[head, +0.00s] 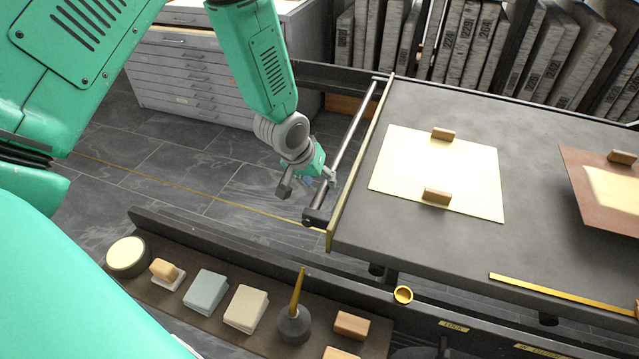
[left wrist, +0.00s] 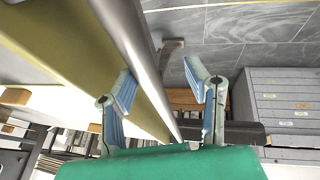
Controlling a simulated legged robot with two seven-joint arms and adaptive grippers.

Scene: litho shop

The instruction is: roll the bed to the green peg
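The bed (head: 440,112) is a dark grey slab with a pale edge strip and a metal bar handle (head: 352,135) along its left end. My left gripper (head: 324,180) is beside that bar, near its front end. In the left wrist view, the gripper (left wrist: 163,88) has its fingers spread wide. The bar (left wrist: 138,45) runs through the gap between them in the picture, closer to the left finger; contact cannot be told. I cannot make out a green peg. My right gripper is not in view.
A pale sheet (head: 440,172) with two wooden blocks and a brown plate (head: 600,190) lie on the bed. A front rail (head: 420,318) carries a brass ring (head: 403,294) and labels. A tool shelf (head: 222,318) is at lower left. Floor (head: 200,180) left of the bed is clear.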

